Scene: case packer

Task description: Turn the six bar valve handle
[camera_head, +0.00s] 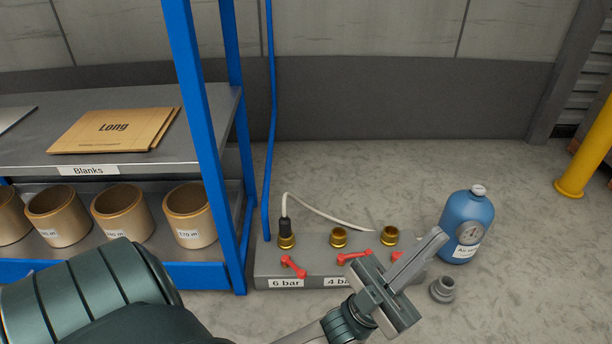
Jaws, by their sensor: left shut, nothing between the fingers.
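The six bar valve handle (293,267) is a small red lever on the grey manifold block (264,262), above the "6 bar" label (286,283). It lies at a slant, its right end lower. A second red handle (353,257) lies above the "4 ba…" label, whose end is hidden by my gripper. A third red handle (397,254) shows only in part behind my gripper. My left gripper (441,236) is shut and empty, in front of the block's right end and to the right of the six bar handle, apart from it in the picture. My right gripper is not in view.
A black connector (285,226) with a white hose sits on the left brass port. Two more brass ports (339,237) are bare. A blue gas bottle (467,226) and a grey fitting (442,289) stand right. A blue-framed shelf (205,130) rises close left.

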